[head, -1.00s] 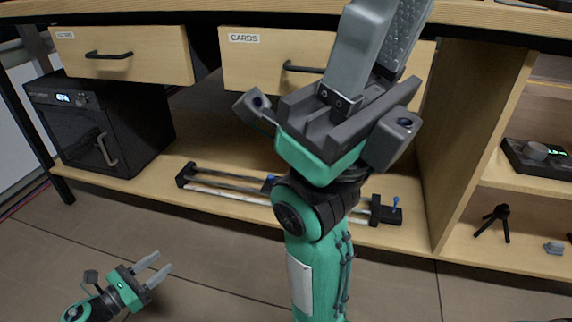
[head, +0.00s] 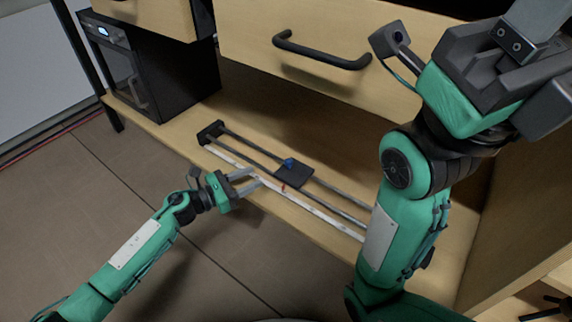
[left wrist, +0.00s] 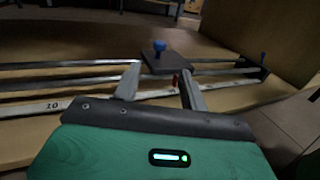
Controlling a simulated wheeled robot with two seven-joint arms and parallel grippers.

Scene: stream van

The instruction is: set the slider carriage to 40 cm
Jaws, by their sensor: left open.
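The slider's black carriage (head: 294,173) sits on two parallel rails, with a blue knob (head: 289,163) on top and a small red pointer (head: 283,187) at its front. A white scale strip (head: 315,207) runs along the front of the rails; a "10" shows in the left wrist view, but the value at the pointer is too small to read. My left gripper (head: 252,180) is open, its fingers reaching over the scale just left of the carriage. In the left wrist view the carriage (left wrist: 166,63) appears beyond and between the fingers (left wrist: 158,88). My right gripper's fingertips are outside the head view.
The slider lies on a low wooden shelf (head: 240,100) under drawers with black handles (head: 322,52). A black box with a display (head: 150,65) stands at the left. My right arm covers the rails' right end. Open floor lies in front.

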